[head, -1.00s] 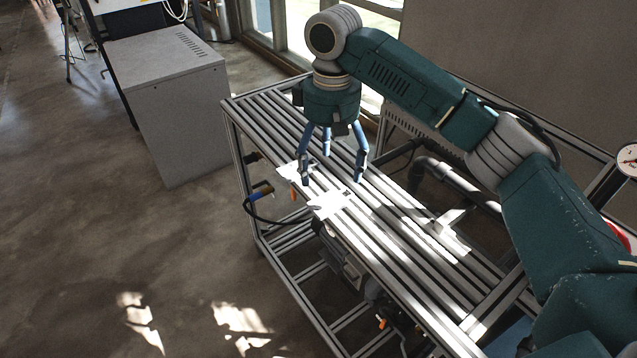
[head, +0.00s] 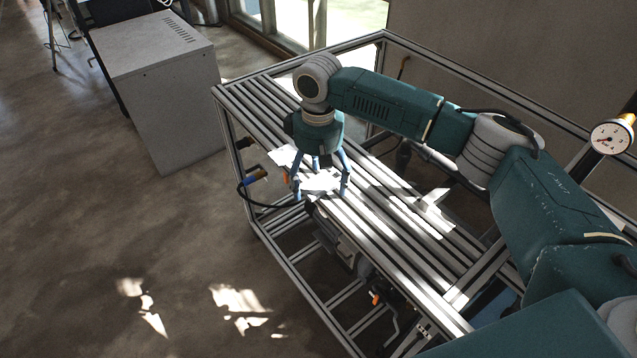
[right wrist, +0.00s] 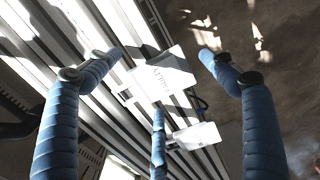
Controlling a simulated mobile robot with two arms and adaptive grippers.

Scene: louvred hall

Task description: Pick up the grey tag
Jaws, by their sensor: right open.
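A pale, sunlit tag (right wrist: 158,76) with dark lettering lies flat on the slatted bench top in the right wrist view, between the spread fingertips. It shows washed out by sun in the head view (head: 321,181); it looks like the grey tag, though glare hides its true colour. My right gripper (head: 322,188) points down over it with its three blue fingers apart and holds nothing. In the right wrist view the open right gripper (right wrist: 158,68) frames the tag. Whether the fingers touch the tag or bench I cannot tell. My left gripper is not in view.
A second pale flat piece (right wrist: 198,136) lies close by on the slats, also in the head view (head: 284,156). A pale angular piece (head: 436,203) sits farther right. A metal frame surrounds the bench (head: 250,95). A grey cabinet (head: 165,90) stands left; the floor there is clear.

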